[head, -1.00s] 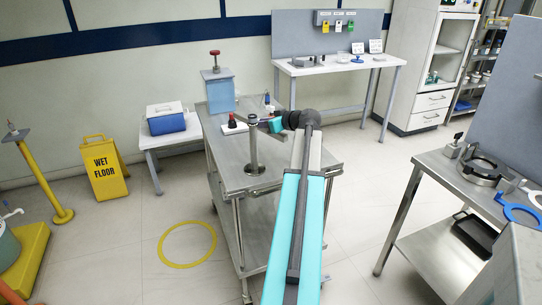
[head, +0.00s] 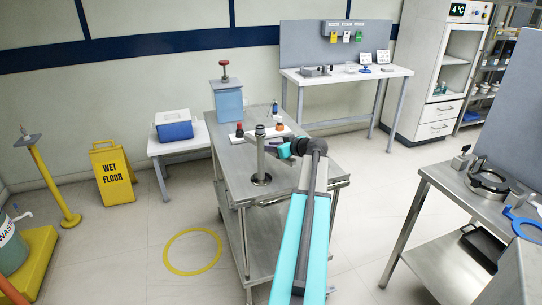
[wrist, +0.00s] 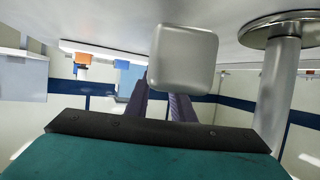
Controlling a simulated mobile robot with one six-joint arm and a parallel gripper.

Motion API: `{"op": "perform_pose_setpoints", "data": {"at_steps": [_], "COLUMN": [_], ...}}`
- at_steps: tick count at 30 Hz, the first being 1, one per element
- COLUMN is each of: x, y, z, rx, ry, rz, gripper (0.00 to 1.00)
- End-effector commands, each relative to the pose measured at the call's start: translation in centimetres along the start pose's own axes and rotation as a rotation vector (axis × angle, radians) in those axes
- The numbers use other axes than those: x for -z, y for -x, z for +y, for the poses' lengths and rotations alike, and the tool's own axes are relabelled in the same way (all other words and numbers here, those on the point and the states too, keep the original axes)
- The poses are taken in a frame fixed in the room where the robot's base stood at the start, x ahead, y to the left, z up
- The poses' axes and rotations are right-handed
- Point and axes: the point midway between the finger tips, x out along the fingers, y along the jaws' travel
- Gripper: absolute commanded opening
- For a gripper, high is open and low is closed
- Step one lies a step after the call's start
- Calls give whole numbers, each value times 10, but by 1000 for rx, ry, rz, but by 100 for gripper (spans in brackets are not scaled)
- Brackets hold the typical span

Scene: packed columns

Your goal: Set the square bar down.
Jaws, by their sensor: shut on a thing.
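In the wrist view, which looks upside down, the square bar (wrist: 185,58) shows its grey, rounded square end toward the camera. The two dark purple fingers of my gripper (wrist: 170,108) are shut on it. The trolley top (wrist: 120,22) runs along the upper edge of that view; I cannot tell whether the bar touches it. In the head view my gripper (head: 275,142) is low over the trolley top (head: 300,175), just right of a metal post on a round base (head: 261,180). I cannot make out the bar clearly there.
The upright post also shows at the right of the wrist view (wrist: 280,85). Behind my gripper stand a red-capped bottle (head: 239,130), an orange bottle (head: 278,130) and a blue container (head: 228,101). The trolley's front right top is clear.

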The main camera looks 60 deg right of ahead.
Motion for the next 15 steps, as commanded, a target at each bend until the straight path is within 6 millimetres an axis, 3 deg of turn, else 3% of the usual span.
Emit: {"op": "perform_pose_setpoints", "data": {"at_steps": [15], "x": [-7], "y": [-2], "z": [1], "rx": [-2], "ry": [-3], "rz": [2], "gripper": [0]}}
